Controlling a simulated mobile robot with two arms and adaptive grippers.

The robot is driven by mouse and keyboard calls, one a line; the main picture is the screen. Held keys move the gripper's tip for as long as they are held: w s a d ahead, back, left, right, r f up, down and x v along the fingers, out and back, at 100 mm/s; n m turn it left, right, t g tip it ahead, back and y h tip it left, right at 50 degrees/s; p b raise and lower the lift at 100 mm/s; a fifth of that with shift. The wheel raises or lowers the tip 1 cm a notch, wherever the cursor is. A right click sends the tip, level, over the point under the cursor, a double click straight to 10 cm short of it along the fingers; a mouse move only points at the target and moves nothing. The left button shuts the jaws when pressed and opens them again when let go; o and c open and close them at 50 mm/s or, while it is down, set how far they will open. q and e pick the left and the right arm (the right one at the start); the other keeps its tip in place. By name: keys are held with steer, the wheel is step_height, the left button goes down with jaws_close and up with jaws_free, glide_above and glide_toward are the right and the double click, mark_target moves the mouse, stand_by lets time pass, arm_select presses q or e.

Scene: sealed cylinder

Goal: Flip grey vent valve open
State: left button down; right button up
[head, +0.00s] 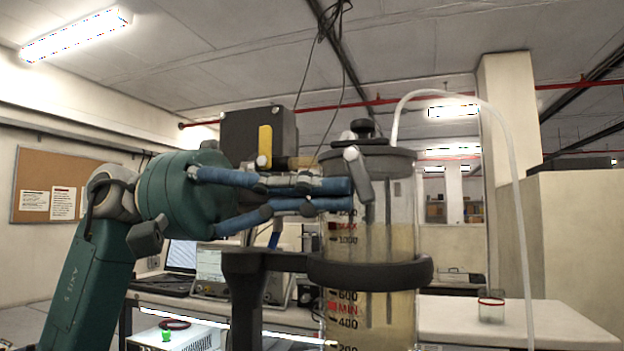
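The grey vent valve lever (357,172) hangs at the front left of the dark lid (390,160) of a clear graduated cylinder (402,225). The lever slopes down and slightly right. The tips end beside the lever's lower end. I cannot tell whether they touch it, and nothing shows held between them. My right gripper is not in view.
A dark ring clamp (370,272) surrounds the cylinder. A dark box (258,135) with a yellow handle (265,143) stands behind my gripper. A pale hose (512,170) arches from the lid down to the right. A red-rimmed jar (491,309) stands on the right bench.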

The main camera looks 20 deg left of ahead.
mark_target(360, 202)
arm_select(q)
steer(key=shift+d+f, duration=0.45)
steer(key=shift+d, duration=0.35)
steer(key=shift+d+b, duration=0.35)
steer(key=shift+d, duration=0.4)
stand_by(1.2)
steer(key=shift+a, duration=0.15)
steer(key=a, duration=1.1)
steer(key=shift+w+a, duration=0.2)
steer(key=shift+a, duration=0.2)
steer(key=shift+f, duration=0.1)
